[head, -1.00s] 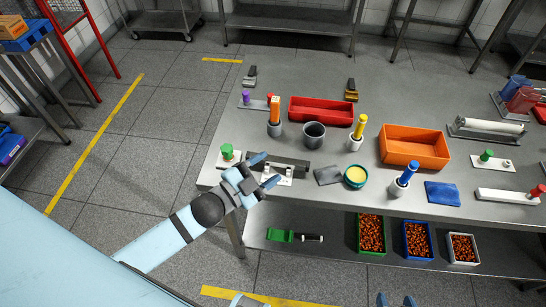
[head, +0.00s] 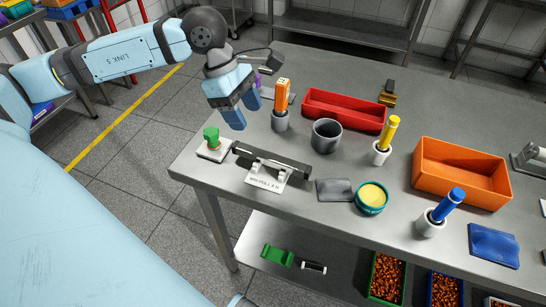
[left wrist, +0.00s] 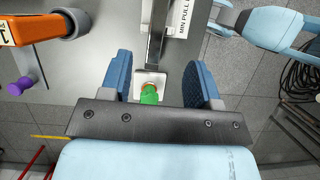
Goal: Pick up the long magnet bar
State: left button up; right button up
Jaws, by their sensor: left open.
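The long magnet bar (head: 286,164) is a dark bar lying across a white holder (head: 266,180) labelled with a minimum pull, near the table's front left edge. My left gripper (head: 245,111) hangs above and behind the bar's left end, open and empty, fingers pointing down. In the left wrist view the bar (left wrist: 156,42) runs away from between my spread fingers (left wrist: 161,82), at the top middle. A green knob on a white plate (left wrist: 149,94) appears between the fingers in that view. I do not make out my right gripper.
The green-knobbed plate (head: 212,150) stands just left of the bar. An orange-handled tool in a grey cup (head: 281,121), a grey cup (head: 326,136) and a red tray (head: 343,111) stand behind it. A grey pad (head: 334,190) and a teal bowl (head: 371,199) lie to the right.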

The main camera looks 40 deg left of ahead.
pick_arm(q)
send_over(270, 156)
jog(key=a, duration=0.3)
jog(key=f, duration=0.6)
jog(key=shift+s+d, duration=0.15)
jog(key=shift+s, duration=0.2)
jog(key=shift+b+x, duration=0.35)
jog(key=shift+x, duration=2.35)
jog(key=shift+w+d+r, duration=0.15)
jog(key=shift+w+d, duration=0.05)
grip_shut()
